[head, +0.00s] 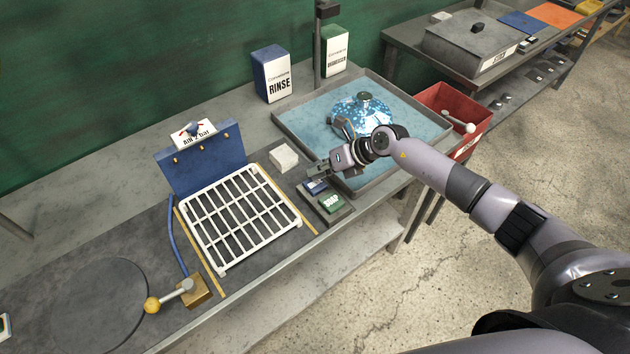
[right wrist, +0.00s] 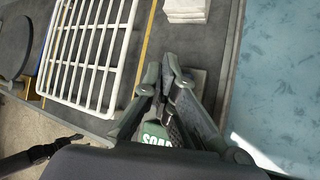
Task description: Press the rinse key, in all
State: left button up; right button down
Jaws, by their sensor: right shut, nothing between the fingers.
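A small dark key panel (head: 342,215) lies at the front edge of the bench. It carries a green key marked SOAP (head: 332,203) and a blue key (head: 315,187), whose label I cannot read. My right gripper (head: 312,172) is shut and empty, its tips over or close to the blue key's far side; I cannot tell whether they touch. In the right wrist view, the right gripper (right wrist: 170,62) hides the blue key, and the SOAP key (right wrist: 154,134) shows partly below the fingers. My left gripper is not in view.
A white rack (head: 240,215) stands left of the panel, and a white block (head: 284,157) behind it. A water basin (head: 290,125) with a glossy blue lidded dish (head: 362,112) is on the right. RINSE (head: 275,75) and another box (head: 335,50) stand behind. A red bin (head: 440,97) is farther right.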

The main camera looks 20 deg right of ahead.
notch_tip(320, 180, up, 5)
jog(key=p, duration=0.4)
dwell(0.5)
dwell(0.4)
